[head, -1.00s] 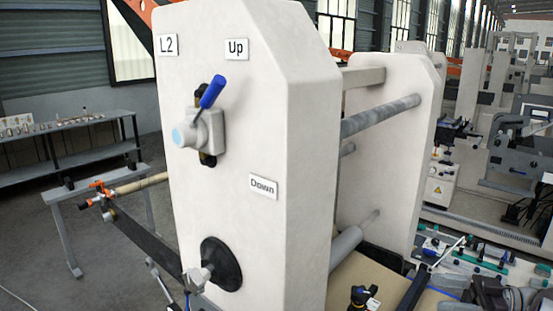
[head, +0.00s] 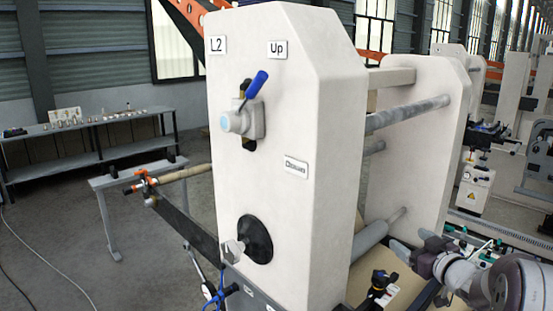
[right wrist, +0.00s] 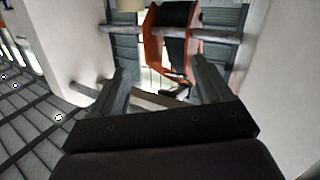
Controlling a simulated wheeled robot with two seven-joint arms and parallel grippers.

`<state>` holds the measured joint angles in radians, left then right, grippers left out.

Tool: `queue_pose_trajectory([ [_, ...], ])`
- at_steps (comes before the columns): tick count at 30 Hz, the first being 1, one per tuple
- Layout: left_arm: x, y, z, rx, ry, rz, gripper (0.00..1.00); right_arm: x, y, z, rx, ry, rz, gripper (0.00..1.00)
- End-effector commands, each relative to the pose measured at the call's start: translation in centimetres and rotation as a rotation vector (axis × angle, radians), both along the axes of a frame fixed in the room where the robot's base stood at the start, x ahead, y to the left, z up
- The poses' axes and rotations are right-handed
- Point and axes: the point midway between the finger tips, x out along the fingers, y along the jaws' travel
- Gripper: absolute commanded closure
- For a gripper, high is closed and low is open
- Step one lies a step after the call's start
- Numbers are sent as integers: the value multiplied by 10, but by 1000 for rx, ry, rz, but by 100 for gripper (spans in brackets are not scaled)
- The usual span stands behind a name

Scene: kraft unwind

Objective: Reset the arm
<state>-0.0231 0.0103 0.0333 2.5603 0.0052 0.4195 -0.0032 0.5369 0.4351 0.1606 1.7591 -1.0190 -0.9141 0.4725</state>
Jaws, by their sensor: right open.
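A white machine side panel (head: 285,215) fills the middle of the head view, with labels L2, Up and a third one lower down, hard to read now. A switch with a blue handle (head: 258,84) tilts up to the right on it. Below is a round black hub (head: 255,239) with a long dark arm (head: 186,228) reaching to the left. My right gripper (head: 412,243) is at the lower right, beside the panel, apart from the switch. In the right wrist view it (right wrist: 160,75) is open and empty between two white walls. My left gripper is not in view.
Rollers (head: 407,113) join the panel to a second white panel (head: 425,155) behind. A wooden roll (head: 183,173) on a grey stand is at the left. A shelf table (head: 90,145) with small parts stands farther back. Floor between them is clear.

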Motion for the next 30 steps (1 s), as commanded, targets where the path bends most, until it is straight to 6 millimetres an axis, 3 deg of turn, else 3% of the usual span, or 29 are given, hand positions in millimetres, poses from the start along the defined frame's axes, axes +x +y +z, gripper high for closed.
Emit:
queue_pose_trajectory([
  [2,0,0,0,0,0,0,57,-17,31,-21,-6,174,-154,22],
  [6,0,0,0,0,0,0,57,-107,84,-88,-5,610,-327,22],
  [9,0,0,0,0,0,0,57,-169,114,-118,-1,838,-348,22],
  [15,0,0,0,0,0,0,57,-280,162,-150,11,1195,-311,22],
  [16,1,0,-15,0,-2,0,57,-291,166,-168,11,1232,-304,22],
  [18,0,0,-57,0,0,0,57,-292,166,-212,5,1249,-305,22],
  [24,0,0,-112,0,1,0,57,-303,168,-274,-9,1306,-300,22],
  [27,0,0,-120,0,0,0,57,-306,169,-284,-13,1321,-298,22],
  [30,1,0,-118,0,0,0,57,-307,169,-282,-15,1325,-298,22],
])
